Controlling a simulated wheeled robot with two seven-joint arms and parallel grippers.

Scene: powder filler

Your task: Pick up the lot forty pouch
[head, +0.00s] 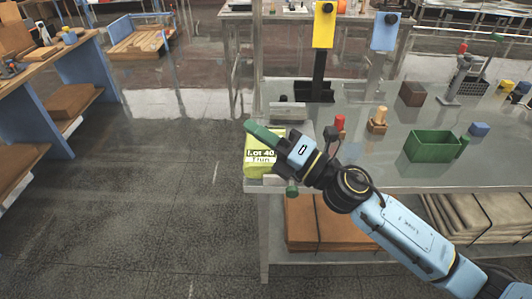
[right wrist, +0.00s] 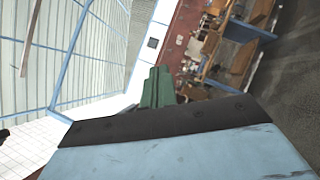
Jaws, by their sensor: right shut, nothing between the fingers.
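The lot forty pouch (head: 258,170) is yellow-green with a dark printed label reading "Lot 40". It sits at the near left corner of the metal table in the head view. My right gripper (head: 250,126) has green fingers and crosses in front of the pouch's upper part in the picture, hiding some of it. Whether it touches the pouch cannot be told. In the right wrist view the green fingers (right wrist: 158,88) are together and empty, and the pouch does not show there. My left gripper is in neither view.
The metal table (head: 375,172) carries a green bin (head: 432,146), a brown block (head: 412,94), a red-topped piece (head: 339,124) and a wooden piece (head: 377,121). Yellow (head: 323,25) and blue (head: 384,31) upright units stand behind. Open floor (head: 130,200) lies to the left.

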